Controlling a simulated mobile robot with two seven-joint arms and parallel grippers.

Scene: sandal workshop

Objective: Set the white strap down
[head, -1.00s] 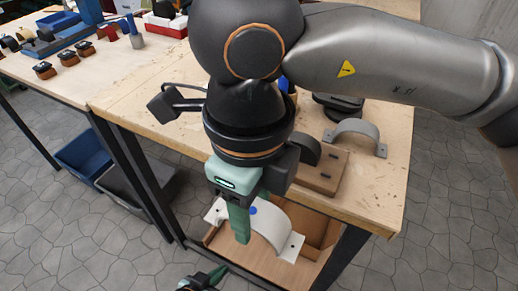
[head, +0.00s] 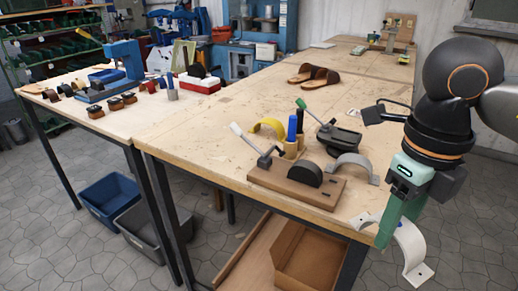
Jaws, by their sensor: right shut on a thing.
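The white strap (head: 411,246) is a curved band with flat, holed end tabs. It hangs in my right gripper (head: 389,228), whose green fingers are shut on it. Gripper and strap are at the lower right, beside the near right corner of the workbench (head: 225,135). The strap's upper tab overlaps the bench edge in the picture; I cannot tell whether it touches. The fingers hide part of the strap. My left gripper is out of view.
A wooden clamp fixture (head: 298,190), a grey strap (head: 352,166), a yellow strap (head: 268,127) and a black clamp (head: 340,140) occupy the near bench end. Brown sandals (head: 312,76) lie farther back. A cardboard box (head: 310,262) sits on the lower shelf. The bench's left middle is clear.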

